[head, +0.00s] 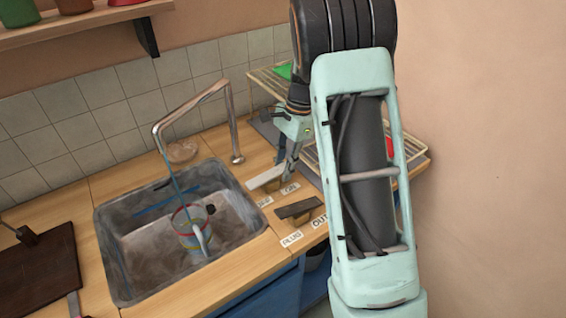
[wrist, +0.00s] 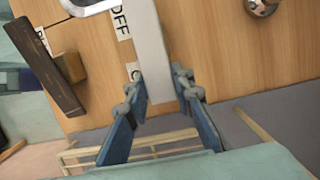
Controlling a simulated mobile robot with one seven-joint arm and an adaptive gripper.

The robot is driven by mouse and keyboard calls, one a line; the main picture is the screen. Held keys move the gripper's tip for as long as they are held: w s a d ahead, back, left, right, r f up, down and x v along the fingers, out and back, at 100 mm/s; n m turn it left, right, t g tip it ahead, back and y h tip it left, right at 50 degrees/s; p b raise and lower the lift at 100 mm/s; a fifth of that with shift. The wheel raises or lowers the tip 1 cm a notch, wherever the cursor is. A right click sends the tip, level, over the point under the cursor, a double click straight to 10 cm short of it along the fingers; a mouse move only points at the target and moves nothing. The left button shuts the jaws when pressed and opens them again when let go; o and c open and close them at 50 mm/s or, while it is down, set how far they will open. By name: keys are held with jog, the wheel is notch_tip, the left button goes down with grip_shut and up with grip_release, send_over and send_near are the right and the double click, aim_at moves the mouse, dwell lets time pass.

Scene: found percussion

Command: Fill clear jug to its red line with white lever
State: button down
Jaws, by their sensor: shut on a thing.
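The clear jug (head: 194,242) stands in the sink (head: 130,272) under the spout. It has a white handle and coloured bands, with a red ring near its top. A thin blue stream of water (head: 172,177) runs from the tap into it. The water level inside is too small to tell. The white lever (head: 267,178) is on the counter right of the sink, and it also shows in the wrist view (wrist: 149,40). My gripper (wrist: 157,80) is shut on the white lever, one finger on each side. In the head view, my gripper (head: 289,170) is at the lever's right end.
The tap (head: 229,115) rises behind the sink. A dark board (head: 40,270) lies at left.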

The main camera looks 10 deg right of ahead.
jog(key=shift+f+y, duration=0.1)
jog(key=shift+y, duration=0.3)
jog(key=c, duration=1.6)
grip_release()
jog(key=v, duration=1.2)
jog(key=shift+w, duration=0.15)
